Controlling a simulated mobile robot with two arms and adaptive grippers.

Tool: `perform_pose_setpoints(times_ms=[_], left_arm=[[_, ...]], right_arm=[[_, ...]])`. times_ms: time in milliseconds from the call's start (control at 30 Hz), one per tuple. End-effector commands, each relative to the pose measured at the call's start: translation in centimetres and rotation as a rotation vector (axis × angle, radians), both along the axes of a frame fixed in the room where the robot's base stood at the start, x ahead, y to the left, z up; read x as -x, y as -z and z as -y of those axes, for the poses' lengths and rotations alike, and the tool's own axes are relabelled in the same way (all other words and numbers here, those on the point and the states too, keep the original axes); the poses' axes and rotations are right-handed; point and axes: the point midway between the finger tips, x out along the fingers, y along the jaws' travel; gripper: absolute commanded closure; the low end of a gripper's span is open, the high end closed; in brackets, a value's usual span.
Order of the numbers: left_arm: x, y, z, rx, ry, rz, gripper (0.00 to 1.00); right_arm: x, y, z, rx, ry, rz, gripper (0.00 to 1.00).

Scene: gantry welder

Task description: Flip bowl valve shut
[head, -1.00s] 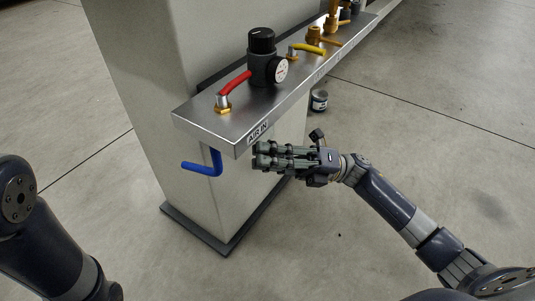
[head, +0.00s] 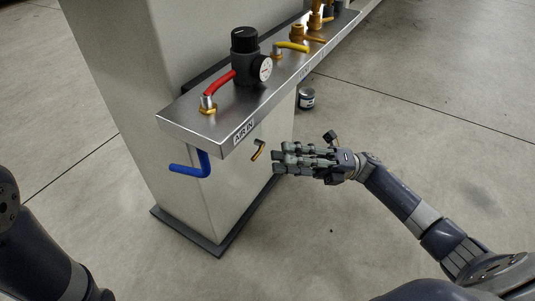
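A small brass-coloured lever with a grey end (head: 258,150) shows below the steel shelf, against the column face. It may be the bowl valve, but no label on it is legible. My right gripper (head: 303,150) is just to the right of it, its fingers stretched out toward it and its thumb raised apart. It is open and looks empty, with a small gap between fingertips and lever in the picture. I cannot tell the gap in depth. Only my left arm shows at the left edge; its gripper is out of view.
The steel shelf (head: 190,128), labelled AIR IN, carries a red lever (head: 219,83), a black regulator with gauge (head: 246,60) and a yellow lever (head: 293,46). Floor at right is clear.

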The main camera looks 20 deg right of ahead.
Motion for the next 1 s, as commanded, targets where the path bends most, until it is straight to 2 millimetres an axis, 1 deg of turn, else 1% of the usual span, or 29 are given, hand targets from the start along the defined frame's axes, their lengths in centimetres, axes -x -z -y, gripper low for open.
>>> perform_pose_setpoints(times_ms=[33,100,200,300,1000], left_arm=[[0.0,0.0,0.0,-0.001,0.000,0.001,0.73],[0.0,0.0,0.0,-0.001,0.000,0.001,0.73],[0.0,0.0,0.0,-0.001,0.000,0.001,0.73],[0.0,0.0,0.0,-0.001,0.000,0.001,0.73],[0.1,0.0,0.0,0.000,0.000,0.002,0.73]], right_arm=[[0.0,0.5,0.9,0.001,0.002,-0.001,0.73],[0.1,0.9,2.0,0.001,0.003,0.000,0.73],[0.2,1.4,3.1,0.001,0.003,0.001,0.73],[0.3,1.6,3.6,0.000,0.001,0.002,0.73],[0.3,1.8,3.8,0.000,0.000,0.001,0.73]])
